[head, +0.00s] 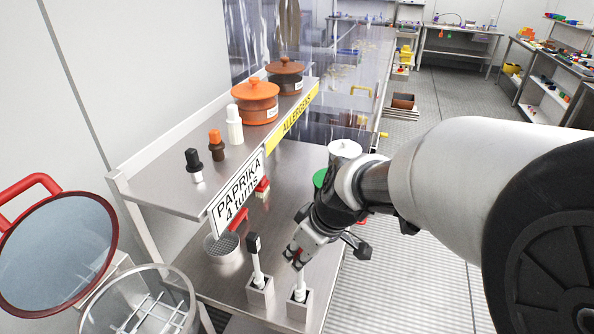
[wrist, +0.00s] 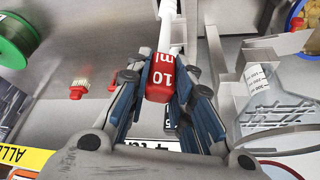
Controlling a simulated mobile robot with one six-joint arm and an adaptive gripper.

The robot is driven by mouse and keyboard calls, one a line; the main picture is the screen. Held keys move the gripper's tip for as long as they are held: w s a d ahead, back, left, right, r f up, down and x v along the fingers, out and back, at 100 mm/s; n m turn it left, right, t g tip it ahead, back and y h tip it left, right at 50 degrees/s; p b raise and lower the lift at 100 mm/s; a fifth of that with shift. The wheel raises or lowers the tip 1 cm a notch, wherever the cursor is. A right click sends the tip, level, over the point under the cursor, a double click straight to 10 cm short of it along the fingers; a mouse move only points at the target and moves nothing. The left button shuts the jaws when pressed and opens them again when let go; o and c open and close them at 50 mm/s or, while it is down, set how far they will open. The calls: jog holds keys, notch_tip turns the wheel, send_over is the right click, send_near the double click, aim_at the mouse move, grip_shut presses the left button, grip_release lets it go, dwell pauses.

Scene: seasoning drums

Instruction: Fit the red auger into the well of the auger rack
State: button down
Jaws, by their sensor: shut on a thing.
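My gripper (head: 297,254) is shut on the red head of the red auger, which is labelled 10 in the wrist view (wrist: 162,76). The auger's white shaft (head: 300,282) points down, roughly upright, with its lower end at the dark opening of the right grey block of the auger rack (head: 297,311). How deep the shaft sits is hard to tell. The left block (head: 259,292) holds a black-headed auger (head: 254,245), standing upright with its white shaft in the well. In the wrist view, my gripper (wrist: 164,88) has a finger on either side of the red head.
A metal sieve with a red handle (head: 222,247) lies behind the rack. A clear drum (head: 140,305) with a round red-handled lid (head: 55,255) stands at left. The shelf (head: 170,189) with a PAPRIKA 4 turns sign (head: 238,194) overhangs the table. A green spool (wrist: 22,45) shows in the wrist view.

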jog(key=c, duration=1.4)
grip_release()
jog(key=shift+f, duration=0.1)
jog(key=shift+r, duration=0.2)
jog(key=p+v, duration=0.3)
jog(key=v, duration=0.8)
jog(key=s+d+m+h, duration=0.1)
jog(key=s+d+m, duration=0.2)
jog(key=s, duration=0.2)
jog(key=s+d+m+t+h, duration=0.1)
jog(key=s+d+m, duration=0.2)
jog(key=s, duration=0.3)
jog(key=s+d+r+m+h, duration=0.1)
jog(key=s+d+m, duration=0.2)
jog(key=s, duration=0.3)
jog(key=shift+d+r+m+t, duration=0.1)
jog(key=shift+d+m+t, duration=0.2)
